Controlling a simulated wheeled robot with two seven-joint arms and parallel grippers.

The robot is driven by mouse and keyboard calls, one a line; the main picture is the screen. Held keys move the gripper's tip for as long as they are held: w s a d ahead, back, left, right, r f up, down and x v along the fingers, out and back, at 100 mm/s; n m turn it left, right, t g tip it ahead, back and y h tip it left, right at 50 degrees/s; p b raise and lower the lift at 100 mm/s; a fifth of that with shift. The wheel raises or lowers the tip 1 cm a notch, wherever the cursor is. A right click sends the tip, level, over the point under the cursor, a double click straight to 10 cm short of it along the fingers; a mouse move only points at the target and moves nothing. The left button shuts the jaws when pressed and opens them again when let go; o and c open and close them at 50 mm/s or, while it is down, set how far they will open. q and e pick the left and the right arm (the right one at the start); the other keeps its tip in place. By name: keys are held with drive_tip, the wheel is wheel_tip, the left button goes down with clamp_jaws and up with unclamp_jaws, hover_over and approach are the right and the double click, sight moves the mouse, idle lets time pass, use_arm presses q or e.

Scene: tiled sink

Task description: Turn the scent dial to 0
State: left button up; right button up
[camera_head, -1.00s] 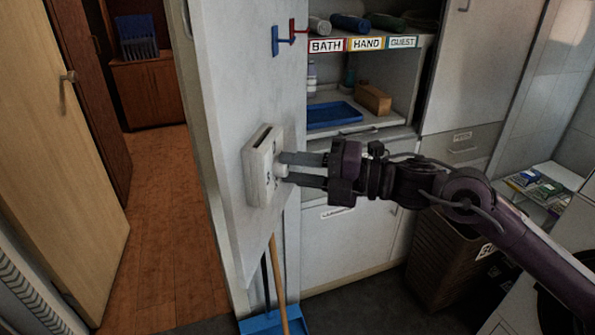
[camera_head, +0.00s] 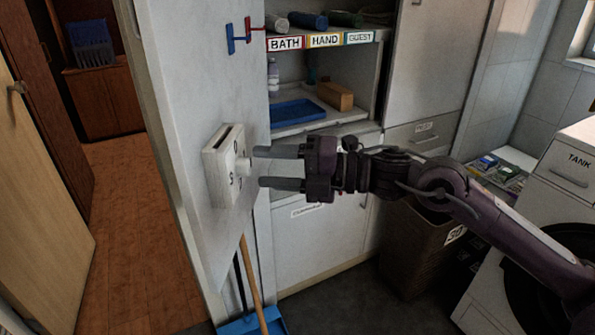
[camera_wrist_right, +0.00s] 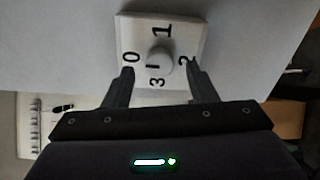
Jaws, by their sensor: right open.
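The scent dial is a white box (camera_head: 216,168) on the side of a pale wall panel, with a round white knob (camera_head: 243,163) on its face. In the right wrist view the dial plate (camera_wrist_right: 185,28) carries the numbers 0, 1, 2 and 3 around the knob (camera_wrist_right: 162,58). A short dark mark shows low on the knob, but I cannot tell surely which number it points to. My right gripper (camera_head: 262,167) is open, its fingertips just off the dial face. In the wrist view its fingers (camera_wrist_right: 159,70) lie on either side of the knob, apart from it. My left gripper is not in view.
Blue and red hooks (camera_head: 238,36) are above the dial. A broom handle (camera_head: 252,285) and blue dustpan (camera_head: 254,322) stand below. Shelves with a blue tray (camera_head: 298,111) are behind, and a wicker basket (camera_head: 405,255) stands below my right arm. The doorway at left is open.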

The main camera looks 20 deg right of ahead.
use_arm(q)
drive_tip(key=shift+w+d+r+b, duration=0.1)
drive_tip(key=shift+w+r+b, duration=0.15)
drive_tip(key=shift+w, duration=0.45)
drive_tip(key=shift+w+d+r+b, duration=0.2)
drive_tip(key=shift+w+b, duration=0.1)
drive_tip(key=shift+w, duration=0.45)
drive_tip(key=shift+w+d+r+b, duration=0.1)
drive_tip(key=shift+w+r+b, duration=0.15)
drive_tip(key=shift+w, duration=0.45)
use_arm(e)
drive_tip(key=shift+v, duration=2.85)
